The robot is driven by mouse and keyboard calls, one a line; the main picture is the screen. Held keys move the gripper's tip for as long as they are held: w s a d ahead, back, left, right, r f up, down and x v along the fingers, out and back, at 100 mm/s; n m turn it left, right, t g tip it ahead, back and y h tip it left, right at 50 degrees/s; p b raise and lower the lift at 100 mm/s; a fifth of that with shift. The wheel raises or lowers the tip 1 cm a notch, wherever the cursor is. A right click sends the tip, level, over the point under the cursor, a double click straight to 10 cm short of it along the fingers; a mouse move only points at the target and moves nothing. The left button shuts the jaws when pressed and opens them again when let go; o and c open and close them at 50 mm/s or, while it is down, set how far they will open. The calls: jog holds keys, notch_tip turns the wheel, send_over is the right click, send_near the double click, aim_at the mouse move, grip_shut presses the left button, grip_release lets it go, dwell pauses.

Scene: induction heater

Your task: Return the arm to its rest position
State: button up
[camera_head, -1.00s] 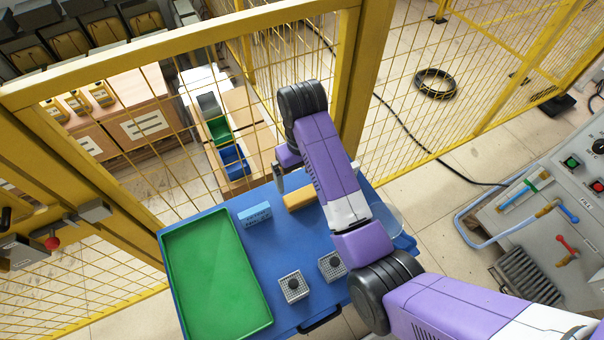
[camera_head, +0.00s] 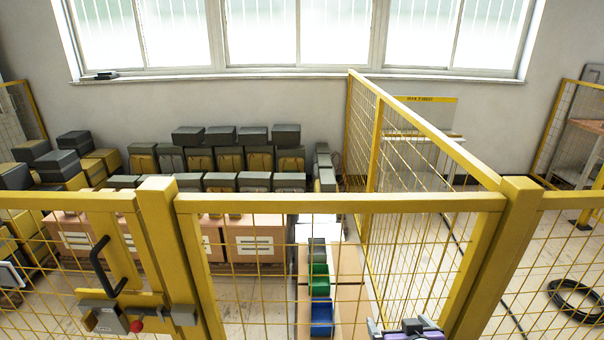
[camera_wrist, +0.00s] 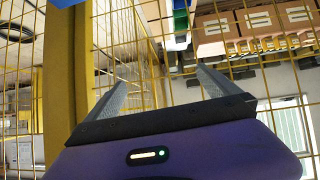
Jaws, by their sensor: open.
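My gripper (camera_wrist: 161,84) shows in the wrist view with its two grey fingers wide apart and nothing between them. Yellow fence mesh shows beyond the fingers, and a yellow post (camera_wrist: 68,70) stands close on the left side. I cannot tell how far the fingers are from the mesh.
In the head view a yellow fence (camera_head: 340,203) crosses the front, with a latch and red knob (camera_head: 136,326) at left. Behind it are cardboard boxes (camera_head: 255,243), a green bin (camera_head: 320,281) and a blue bin (camera_head: 321,318). A black cable coil (camera_head: 577,300) lies at right.

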jog(key=s+a+r+t+b, duration=0.1)
jog(key=s+r+t+b, duration=0.1)
jog(key=s, duration=1.9)
jog(key=s+r+t+b, duration=0.1)
jog(key=s+b, duration=0.1)
jog(key=s, duration=2)
jog(key=shift+a+r+t+y+b, duration=0.3)
jog(key=shift+a+r+t+y, duration=0.1)
